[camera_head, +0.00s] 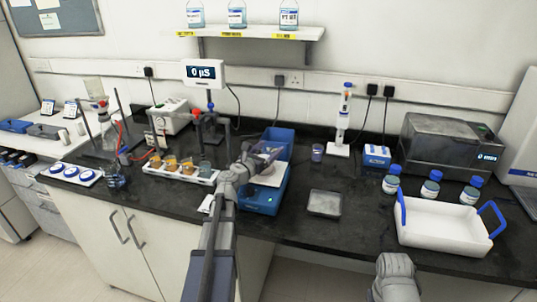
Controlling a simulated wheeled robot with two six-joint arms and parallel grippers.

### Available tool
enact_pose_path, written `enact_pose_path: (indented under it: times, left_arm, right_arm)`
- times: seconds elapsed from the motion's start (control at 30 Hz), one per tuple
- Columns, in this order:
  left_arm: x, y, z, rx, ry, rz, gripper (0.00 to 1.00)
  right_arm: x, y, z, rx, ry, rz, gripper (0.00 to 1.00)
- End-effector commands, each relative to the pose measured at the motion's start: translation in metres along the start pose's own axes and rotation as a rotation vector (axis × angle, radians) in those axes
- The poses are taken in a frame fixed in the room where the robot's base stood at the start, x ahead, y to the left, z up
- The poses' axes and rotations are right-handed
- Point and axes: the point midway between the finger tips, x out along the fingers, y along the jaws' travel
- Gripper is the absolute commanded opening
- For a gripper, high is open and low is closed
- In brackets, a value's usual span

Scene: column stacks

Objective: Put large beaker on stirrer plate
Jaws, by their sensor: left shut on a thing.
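My left gripper (252,159) reaches in over the bench and is shut on a clear glass vessel, which looks like the large beaker (269,150). The beaker is partly hidden by the gripper, and its outline is faint against the blue behind it. The stirrer plate (264,202) is a blue unit with a pale top, just below the beaker in the picture. I cannot tell whether the beaker touches the plate. Of my right arm only a grey link shows at the bottom edge; its gripper is out of view.
A blue box (281,135) stands behind the stirrer plate. A white rack (180,170) with several small beakers is to the left. A shallow grey tray (324,203) lies to the right, with a white blue-handled tray (445,242) farther right. Bench between the two trays is clear.

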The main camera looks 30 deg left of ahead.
Motion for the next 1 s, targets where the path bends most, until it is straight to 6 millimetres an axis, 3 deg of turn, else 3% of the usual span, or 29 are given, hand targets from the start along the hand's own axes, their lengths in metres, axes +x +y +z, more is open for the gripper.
enact_pose_path:
  times: [0.27, 0.3, 0.4, 0.73, 1.0]
  left_arm:
    - [0.0, 0.0, -0.003, -0.001, 0.0, 0.0, 0.12]
    - [0.0, 0.0, -0.002, 0.0, 0.0, 0.0, 0.87]
    - [0.0, 0.0, -0.001, 0.0, 0.0, 0.0, 0.99]
    - [0.0, 0.0, 0.004, 0.0, 0.0, 0.0, 1.0]
    - [-0.052, -0.001, 0.002, 0.0, 0.0, 0.003, 1.0]
  right_arm:
    - [0.003, 0.0, 0.0, 0.0, 0.0, 0.0, 0.0]
    - [0.002, 0.0, 0.0, 0.0, 0.0, 0.0, 0.0]
    - [0.001, 0.0, 0.0, 0.0, 0.0, 0.0, 0.0]
    - [-0.004, 0.0, 0.0, 0.0, 0.0, 0.0, 0.0]
    - [-0.002, 0.0, 0.0, 0.0, 0.0, 0.0, 0.0]
